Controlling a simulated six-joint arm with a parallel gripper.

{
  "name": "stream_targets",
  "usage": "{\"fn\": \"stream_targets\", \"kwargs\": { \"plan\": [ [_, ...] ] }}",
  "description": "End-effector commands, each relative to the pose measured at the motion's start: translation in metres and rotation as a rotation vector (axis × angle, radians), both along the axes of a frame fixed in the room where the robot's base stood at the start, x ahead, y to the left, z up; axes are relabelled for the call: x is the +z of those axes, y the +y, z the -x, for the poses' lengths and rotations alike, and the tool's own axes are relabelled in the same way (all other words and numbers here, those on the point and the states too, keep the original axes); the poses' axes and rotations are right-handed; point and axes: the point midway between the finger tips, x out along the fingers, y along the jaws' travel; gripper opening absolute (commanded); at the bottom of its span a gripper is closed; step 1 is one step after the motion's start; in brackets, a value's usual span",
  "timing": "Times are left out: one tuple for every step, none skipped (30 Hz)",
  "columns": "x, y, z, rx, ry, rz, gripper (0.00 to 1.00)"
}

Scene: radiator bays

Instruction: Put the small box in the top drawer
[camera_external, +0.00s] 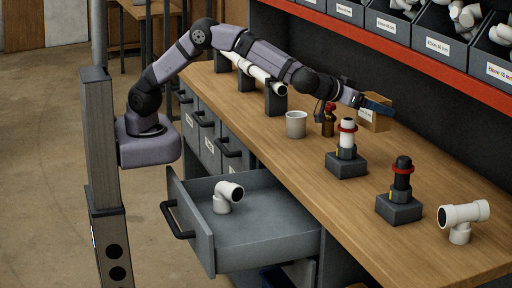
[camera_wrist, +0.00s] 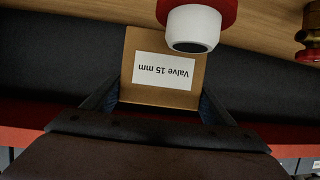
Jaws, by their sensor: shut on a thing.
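The small box (camera_external: 373,117) is brown cardboard and sits at the back of the workbench, partly behind my gripper (camera_external: 376,104). In the wrist view the box (camera_wrist: 162,68) shows a white label reading "Valve 15 mm", upside down. My gripper's fingers (camera_wrist: 158,103) are at both sides of the box, shut on it. I cannot tell if the box touches the bench. An open grey drawer (camera_external: 190,207) sticks out below the bench's front edge and holds a white pipe fitting (camera_external: 227,196).
Two dark stands carry a white-topped fitting (camera_external: 347,138) and a black-topped one (camera_external: 401,175). A white tee (camera_external: 463,219) is at right. A red-edged shelf (camera_external: 420,45) with bins overhangs the back.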

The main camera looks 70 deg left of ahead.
Motion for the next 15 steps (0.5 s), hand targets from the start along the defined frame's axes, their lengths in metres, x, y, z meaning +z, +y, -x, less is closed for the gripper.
{"fn": "stream_targets", "kwargs": {
  "plan": [
    [-0.006, 0.02, 0.004, 0.061, -0.001, -0.002, 0.46],
    [-0.009, 0.032, 0.008, 0.101, 0.0, -0.003, 0.46],
    [-0.013, 0.047, 0.014, 0.156, 0.0, -0.002, 0.46],
    [-0.016, 0.059, 0.018, 0.196, -0.002, -0.003, 0.46],
    [-0.02, 0.069, 0.023, 0.237, -0.001, -0.002, 0.46],
    [-0.025, 0.082, 0.029, 0.289, 0.0, -0.002, 0.46],
    [-0.027, 0.092, 0.034, 0.326, -0.002, -0.002, 0.46],
    [-0.03, 0.101, 0.039, 0.364, -0.001, -0.002, 0.46],
    [-0.033, 0.112, 0.045, 0.411, -0.001, -0.001, 0.46],
    [-0.035, 0.119, 0.05, 0.443, -0.002, -0.001, 0.46],
    [-0.036, 0.127, 0.054, 0.479, -0.004, 0.0, 0.46],
    [-0.036, 0.136, 0.06, 0.52, -0.004, 0.0, 0.46],
    [-0.036, 0.142, 0.064, 0.549, -0.004, 0.001, 0.46],
    [-0.034, 0.147, 0.067, 0.574, -0.005, 0.003, 0.46],
    [-0.033, 0.152, 0.07, 0.607, -0.005, 0.003, 0.46]
  ]
}}
